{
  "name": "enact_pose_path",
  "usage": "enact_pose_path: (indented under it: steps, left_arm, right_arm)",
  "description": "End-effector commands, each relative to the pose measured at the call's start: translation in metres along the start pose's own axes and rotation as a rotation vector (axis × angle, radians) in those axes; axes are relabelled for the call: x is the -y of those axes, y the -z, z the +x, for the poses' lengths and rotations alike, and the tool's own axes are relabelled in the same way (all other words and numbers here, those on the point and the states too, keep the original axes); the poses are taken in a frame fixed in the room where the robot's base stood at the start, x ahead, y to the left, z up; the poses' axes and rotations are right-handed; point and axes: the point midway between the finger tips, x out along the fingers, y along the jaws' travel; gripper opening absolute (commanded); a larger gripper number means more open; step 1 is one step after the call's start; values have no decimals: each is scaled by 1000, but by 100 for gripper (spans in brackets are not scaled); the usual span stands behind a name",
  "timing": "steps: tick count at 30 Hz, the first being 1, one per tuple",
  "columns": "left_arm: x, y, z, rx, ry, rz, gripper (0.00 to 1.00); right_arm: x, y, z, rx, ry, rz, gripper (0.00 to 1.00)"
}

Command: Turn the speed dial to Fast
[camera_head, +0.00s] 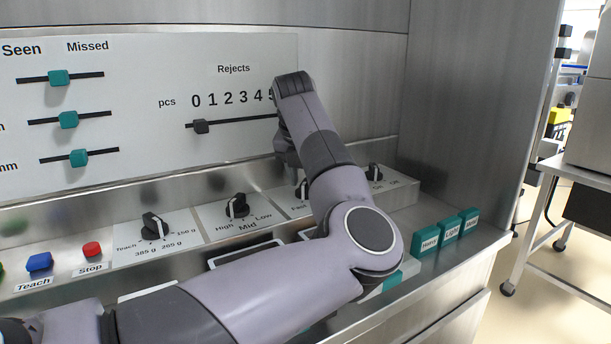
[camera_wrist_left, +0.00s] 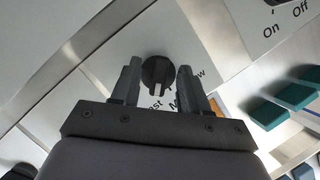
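The speed dial is a black knob on a white plate, with the word Fast readable at its left in the head view. In the head view my left arm hides most of the dial (camera_head: 302,190). In the left wrist view the dial (camera_wrist_left: 157,70) shows whole, with the ends of the Fast and Slow labels near it. Its ridge and white mark point down in that picture; I cannot tell exactly which label they meet. My left gripper (camera_wrist_left: 158,80) is open, one finger on each side of the dial, with gaps showing. It also shows in the head view (camera_head: 294,172). My right gripper is not in view.
A High/Mid/Low dial (camera_head: 237,206) and a gram dial (camera_head: 154,226) stand to the left. The slider panel (camera_head: 150,110) rises behind.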

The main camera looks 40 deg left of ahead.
Motion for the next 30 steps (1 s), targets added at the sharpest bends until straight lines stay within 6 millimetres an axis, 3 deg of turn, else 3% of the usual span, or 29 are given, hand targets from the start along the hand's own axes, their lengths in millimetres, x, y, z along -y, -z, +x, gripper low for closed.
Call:
enact_pose_path:
  steps: [8, 19, 30]
  left_arm:
    - [0, -1, -12, 1, 0, -2, 45]
    - [0, -1, -68, 1, 0, 0, 45]
    - [0, 0, -72, 0, 0, 0, 45]
  right_arm:
    - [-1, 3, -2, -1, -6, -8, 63]
    - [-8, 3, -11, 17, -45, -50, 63]
    - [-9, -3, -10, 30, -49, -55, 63]
